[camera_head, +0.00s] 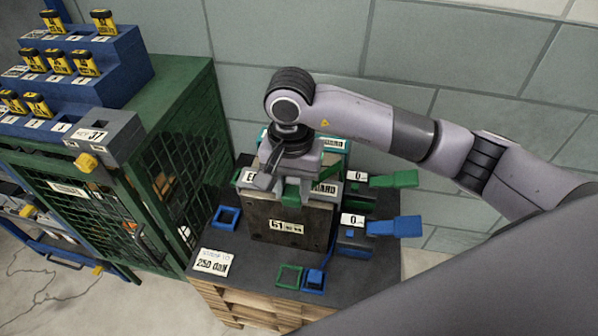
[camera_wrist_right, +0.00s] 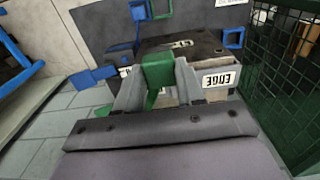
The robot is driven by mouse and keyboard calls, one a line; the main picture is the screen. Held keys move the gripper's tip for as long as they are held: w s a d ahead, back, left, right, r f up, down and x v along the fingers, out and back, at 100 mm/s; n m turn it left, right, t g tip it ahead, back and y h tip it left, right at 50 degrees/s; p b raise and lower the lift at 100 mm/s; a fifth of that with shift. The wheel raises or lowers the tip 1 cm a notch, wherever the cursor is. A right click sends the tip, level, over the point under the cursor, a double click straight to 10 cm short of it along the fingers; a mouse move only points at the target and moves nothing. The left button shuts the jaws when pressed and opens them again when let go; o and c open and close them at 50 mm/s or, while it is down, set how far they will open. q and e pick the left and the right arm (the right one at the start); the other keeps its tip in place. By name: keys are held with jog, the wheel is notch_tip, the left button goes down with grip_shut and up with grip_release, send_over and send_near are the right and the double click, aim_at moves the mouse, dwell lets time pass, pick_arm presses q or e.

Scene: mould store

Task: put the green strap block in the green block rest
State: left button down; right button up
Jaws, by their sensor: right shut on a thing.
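My right gripper (camera_head: 291,188) is above the dark block marked 61 (camera_head: 290,228). It is shut on the green strap block (camera_head: 292,192), which also shows between the fingers in the right wrist view (camera_wrist_right: 158,69). A green strap part hangs below the block there. The green block rest (camera_head: 289,277) is a small, empty green square frame near the front edge of the dark table top. It also shows at the top of the right wrist view (camera_wrist_right: 160,9). The held block is apart from the rest. My left gripper is not in view.
A blue block (camera_head: 314,279) sits right beside the green rest. An empty blue frame (camera_head: 227,217) lies left of the marked block. Green (camera_head: 394,180) and blue (camera_head: 396,226) handles stick out at the right. A green mesh cabinet (camera_head: 150,190) stands at the left, a wall behind.

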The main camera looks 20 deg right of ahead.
jog(key=shift+s+a+f+b, duration=0.35)
jog(key=shift+f+b, duration=1.85)
jog(key=shift+f, duration=2.3)
jog(key=shift+s+a+f+b, duration=0.3)
jog(key=shift+f+b, duration=1.85)
jog(key=shift+f, duration=2.3)
jog(key=shift+s+a+f+b, duration=0.2)
jog(key=shift+a+f+b, duration=0.25)
jog(key=shift+f+b, duration=2.9)
notch_tip(320, 180, down, 2)
jog(key=shift+f+p, duration=0.25)
jog(key=shift+p, duration=0.8)
jog(key=shift+r, duration=0.15)
